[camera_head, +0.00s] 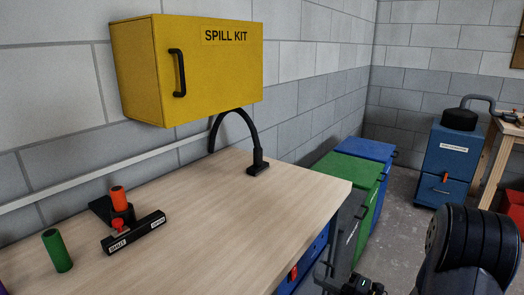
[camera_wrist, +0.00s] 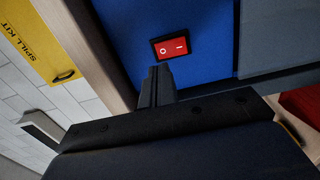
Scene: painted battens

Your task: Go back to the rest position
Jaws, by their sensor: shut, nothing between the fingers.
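My gripper (camera_wrist: 157,74) is shut and empty. In the wrist view its fingertips are just below a red rocker switch (camera_wrist: 173,47) marked O and I on a blue panel (camera_wrist: 210,22). I cannot tell whether the fingers touch the panel. In the head view the red switch (camera_head: 293,272) shows on the blue front under the wooden bench top (camera_head: 215,215). Part of my dark arm fills the lower right of the head view.
A yellow spill kit cabinet (camera_head: 215,65) hangs above the bench. A black curved-neck stand (camera_head: 258,165), a green cylinder (camera_head: 57,250) and an orange-topped cylinder (camera_head: 119,198) stand on it. Green (camera_head: 350,172) and blue (camera_head: 366,149) bins and a blue machine (camera_head: 449,160) stand beyond.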

